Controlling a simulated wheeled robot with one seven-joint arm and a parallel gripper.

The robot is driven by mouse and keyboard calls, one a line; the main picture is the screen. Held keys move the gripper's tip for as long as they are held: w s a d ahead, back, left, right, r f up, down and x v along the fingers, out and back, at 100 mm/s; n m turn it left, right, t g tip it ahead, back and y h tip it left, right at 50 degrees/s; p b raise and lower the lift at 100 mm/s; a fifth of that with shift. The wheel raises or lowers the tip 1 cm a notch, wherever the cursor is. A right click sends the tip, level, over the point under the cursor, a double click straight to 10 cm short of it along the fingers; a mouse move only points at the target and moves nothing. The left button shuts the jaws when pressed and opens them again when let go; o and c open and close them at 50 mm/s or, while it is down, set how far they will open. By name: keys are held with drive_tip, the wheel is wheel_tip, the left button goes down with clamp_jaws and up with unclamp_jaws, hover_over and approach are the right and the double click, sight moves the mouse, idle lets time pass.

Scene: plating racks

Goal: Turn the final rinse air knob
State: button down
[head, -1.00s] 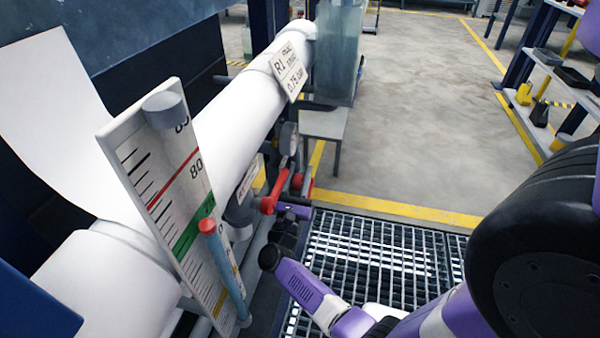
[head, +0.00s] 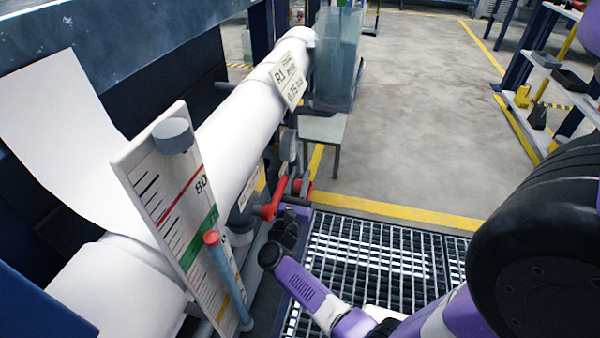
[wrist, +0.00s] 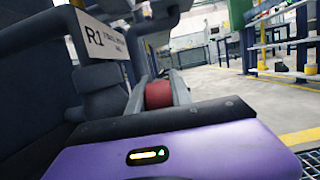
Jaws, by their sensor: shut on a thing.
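The red knob (wrist: 158,95) shows between the two grey fingers of my gripper (wrist: 160,92) in the wrist view. The fingers are shut on its sides. In the head view my gripper (head: 297,190) is small, beside the white pipe, with red showing at its fingers. A white tag (wrist: 100,38) marked R1 with small text hangs near the knob in the wrist view. My fingers partly hide the knob, and its turn angle cannot be read.
A red lever handle (head: 269,206) sits just left of my gripper. A graduated board (head: 172,200) and a blue tube with a red cap (head: 229,275) stand nearer. A white pipe (head: 235,125) runs along the left. Metal grating (head: 370,260) lies below; the floor beyond is open.

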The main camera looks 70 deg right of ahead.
sight(295, 193)
drive_tip(key=shift+f, duration=0.1)
drive_tip(key=c, duration=1.4)
unclamp_jaws()
drive_tip(key=shift+c, duration=0.2)
drive_tip(key=shift+p+v, duration=0.45)
drive_tip(key=shift+v, duration=3.55)
